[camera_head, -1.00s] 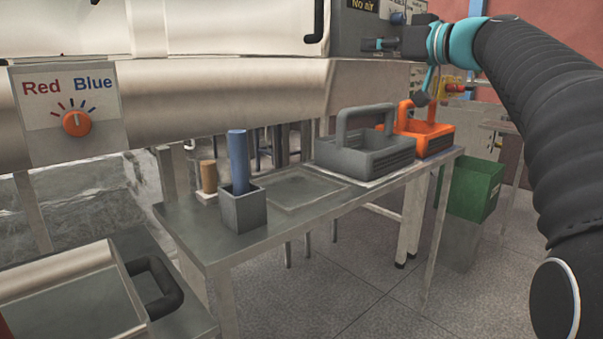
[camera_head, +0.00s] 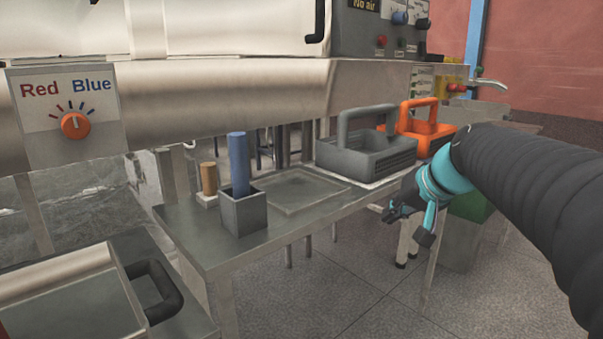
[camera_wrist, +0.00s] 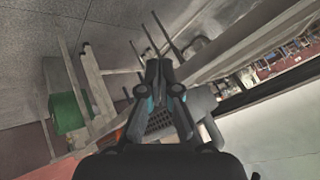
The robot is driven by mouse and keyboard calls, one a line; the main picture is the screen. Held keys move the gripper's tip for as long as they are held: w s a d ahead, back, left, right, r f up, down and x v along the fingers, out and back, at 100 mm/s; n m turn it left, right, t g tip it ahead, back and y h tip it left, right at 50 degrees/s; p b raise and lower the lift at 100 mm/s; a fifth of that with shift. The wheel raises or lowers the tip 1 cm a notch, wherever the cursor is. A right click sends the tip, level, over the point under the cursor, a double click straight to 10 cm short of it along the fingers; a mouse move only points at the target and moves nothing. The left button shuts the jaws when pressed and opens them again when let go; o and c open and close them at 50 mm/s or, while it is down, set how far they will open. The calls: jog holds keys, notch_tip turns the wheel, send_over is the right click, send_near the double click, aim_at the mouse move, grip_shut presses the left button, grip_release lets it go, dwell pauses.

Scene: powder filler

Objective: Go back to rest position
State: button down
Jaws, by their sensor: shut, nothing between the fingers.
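My gripper (camera_head: 396,212) is at the right of the head view, below the table's right edge and in front of the orange carrier. It points left and down and holds nothing. In the wrist view my gripper (camera_wrist: 158,66) shows its fingers together at the centre. My black-sleeved arm enters from the right side of the head view.
A grey handled carrier (camera_head: 362,158) and an orange one (camera_head: 432,128) stand on the metal table (camera_head: 240,255). A grey holder (camera_head: 243,214) with a blue cylinder (camera_head: 238,160) is at the left. A green bin (camera_wrist: 64,108) shows in the wrist view. The floor ahead is clear.

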jog(key=s+f+h, duration=0.1)
jog(key=s+f, duration=0.3)
jog(key=s, duration=0.4)
jog(key=s+a+f+n+g+h+p, duration=0.1)
jog(key=s+f, duration=0.3)
jog(key=s, duration=0.4)
jog(key=s+f+n+h+p, duration=0.1)
jog(key=s+f, duration=0.3)
jog(key=s, duration=0.4)
jog(key=shift+a+f+g+h, duration=0.35)
jog(key=shift+a+g+h, duration=0.05)
